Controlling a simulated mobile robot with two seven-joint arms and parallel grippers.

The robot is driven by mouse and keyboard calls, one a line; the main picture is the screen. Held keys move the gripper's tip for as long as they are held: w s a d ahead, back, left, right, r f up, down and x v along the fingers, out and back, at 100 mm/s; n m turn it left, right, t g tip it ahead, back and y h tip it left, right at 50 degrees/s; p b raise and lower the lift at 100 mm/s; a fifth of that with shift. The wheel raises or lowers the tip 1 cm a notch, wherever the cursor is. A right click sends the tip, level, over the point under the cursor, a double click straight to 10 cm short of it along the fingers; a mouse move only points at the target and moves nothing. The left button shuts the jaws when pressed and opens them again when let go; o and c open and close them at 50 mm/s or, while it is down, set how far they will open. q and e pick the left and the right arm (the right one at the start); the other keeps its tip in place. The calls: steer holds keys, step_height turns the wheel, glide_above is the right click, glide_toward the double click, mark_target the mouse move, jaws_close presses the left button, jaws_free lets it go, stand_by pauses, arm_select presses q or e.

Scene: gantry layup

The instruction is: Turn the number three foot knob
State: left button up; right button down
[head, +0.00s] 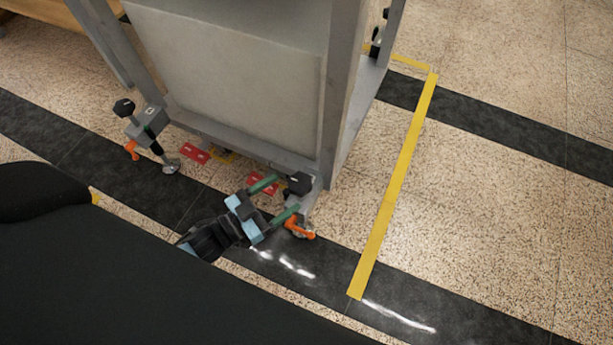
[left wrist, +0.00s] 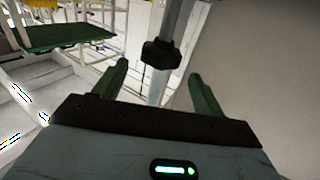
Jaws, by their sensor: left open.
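A black foot knob (head: 299,183) sits at the near right corner of the grey frame, above an orange lever (head: 299,229). Its number is too small to read. My left gripper (head: 281,198) is open, with its two green fingers pointing at this knob from the left. In the left wrist view, a black knob (left wrist: 160,53) on a metal rod shows ahead, between the lines of the open fingers (left wrist: 157,82), with nothing gripped. A second black knob (head: 124,107) tops the foot at the frame's left corner, with another orange lever (head: 131,150). My right gripper is out of view.
The large grey framed cabinet (head: 240,85) stands just behind the knobs. Red tags (head: 195,153) lie low by its front edge. A yellow floor line (head: 395,190) runs to the right, with clear speckled floor beyond it. A wooden surface (head: 60,10) is at the upper left.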

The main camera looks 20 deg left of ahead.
mark_target(306, 178)
arm_select(q)
steer(key=b+x, duration=0.2)
steer(key=x, duration=0.4)
steer(key=shift+w+d, duration=0.15)
steer(key=shift+w, duration=0.05)
steer(key=shift+w+d, duration=0.35)
steer(key=shift+w, duration=0.2)
steer(key=shift+c, duration=0.4)
steer(key=shift+c, duration=1.2)
steer(key=c, duration=0.7)
steer(key=shift+o, duration=0.2)
steer(key=shift+h, duration=0.3)
